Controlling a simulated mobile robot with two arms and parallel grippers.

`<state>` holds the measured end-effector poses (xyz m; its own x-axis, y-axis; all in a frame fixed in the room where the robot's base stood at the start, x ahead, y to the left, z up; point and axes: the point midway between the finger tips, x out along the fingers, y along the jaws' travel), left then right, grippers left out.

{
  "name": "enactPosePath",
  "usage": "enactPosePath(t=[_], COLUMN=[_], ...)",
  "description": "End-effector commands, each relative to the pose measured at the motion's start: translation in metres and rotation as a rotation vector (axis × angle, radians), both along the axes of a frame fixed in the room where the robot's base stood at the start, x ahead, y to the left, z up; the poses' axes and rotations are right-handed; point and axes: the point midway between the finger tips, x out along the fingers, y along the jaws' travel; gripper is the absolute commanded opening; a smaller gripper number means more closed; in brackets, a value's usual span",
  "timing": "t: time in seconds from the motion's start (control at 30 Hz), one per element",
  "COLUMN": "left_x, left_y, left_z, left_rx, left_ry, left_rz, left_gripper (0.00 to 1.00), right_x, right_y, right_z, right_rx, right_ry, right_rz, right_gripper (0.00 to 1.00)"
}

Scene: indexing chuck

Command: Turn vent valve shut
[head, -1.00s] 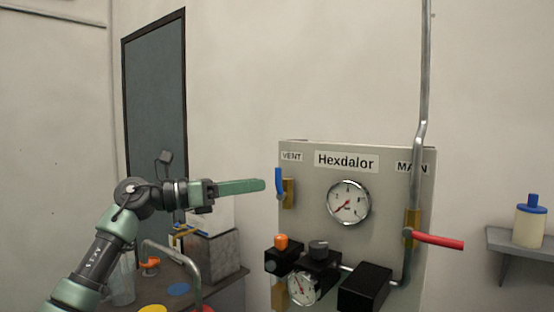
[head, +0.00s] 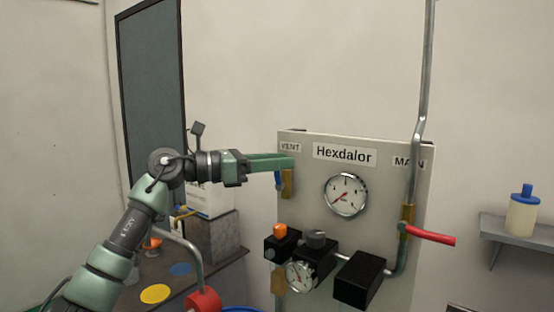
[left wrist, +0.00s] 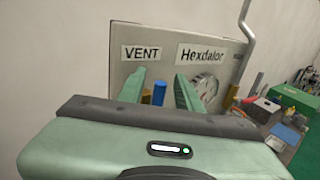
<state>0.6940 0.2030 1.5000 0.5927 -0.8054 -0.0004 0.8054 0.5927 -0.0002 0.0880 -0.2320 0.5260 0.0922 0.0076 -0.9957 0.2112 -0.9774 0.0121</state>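The vent valve has a blue handle (head: 278,181) on a brass body (head: 287,184), under the VENT label (head: 290,147) at the panel's left. The handle's upper part is hidden behind my left gripper (head: 292,162) in the head view. In the left wrist view, the two green fingers of my left gripper (left wrist: 160,90) are apart. The blue handle (left wrist: 159,93) shows upright in the gap between them, with brass (left wrist: 147,96) beside it. I cannot tell whether a finger touches it. My right gripper is in neither view.
The grey Hexdalor panel (head: 386,170) carries a round gauge (head: 346,194), a red-handled main valve (head: 430,236) and black blocks (head: 360,279) below. A bench (head: 205,272) stands at the lower left. A wall shelf (head: 515,228) holds a bottle (head: 523,214) at the right.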

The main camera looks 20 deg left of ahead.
Motion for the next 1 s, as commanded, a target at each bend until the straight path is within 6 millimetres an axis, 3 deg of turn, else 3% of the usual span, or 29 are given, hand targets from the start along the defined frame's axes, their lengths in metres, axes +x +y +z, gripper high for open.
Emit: enactPosePath(t=[0.07,0.17,0.2,1.0], left_x=[0.0000,-0.0001,-0.0001,-0.0004], left_y=[0.0002,0.0003,0.0003,0.0005], left_z=[-0.0004,-0.0003,-0.0003,0.0004], left_rx=[0.000,0.000,0.000,0.000], left_ry=[0.000,0.000,0.000,-0.001], left_rz=[0.000,0.000,0.000,0.000], left_gripper=[0.32,0.04,0.00,0.00], right_x=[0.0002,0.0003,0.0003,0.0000], right_y=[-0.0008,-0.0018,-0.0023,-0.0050], right_z=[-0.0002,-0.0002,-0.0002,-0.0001], right_rx=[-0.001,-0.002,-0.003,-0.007], right_ry=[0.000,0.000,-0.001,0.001], right_rz=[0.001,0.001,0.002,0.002], right_gripper=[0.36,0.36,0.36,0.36])
